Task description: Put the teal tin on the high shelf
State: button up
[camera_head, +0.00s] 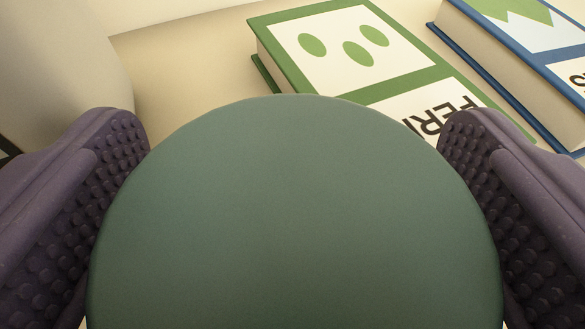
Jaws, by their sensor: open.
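The teal tin (295,215) fills the lower middle of the view, its round, flat top close to the camera. My gripper (295,150) is open, with one purple studded finger on each side of the tin. The left finger (95,215) and the right finger (500,200) come very near the tin's edges; I cannot tell whether they touch it. The lower part of the tin is hidden. No high shelf can be made out as such.
A green book (275,45) lies flat just behind the tin, partly covered by it. A blue book (490,62) lies to its right. A pale rounded object (60,60) stands at the upper left. The pale surface (180,60) between it and the green book is bare.

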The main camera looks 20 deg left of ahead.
jog(key=shift+w+a, duration=0.1)
jog(key=shift+w, duration=0.2)
jog(key=c, duration=1.2)
jog(key=shift+r, duration=0.15)
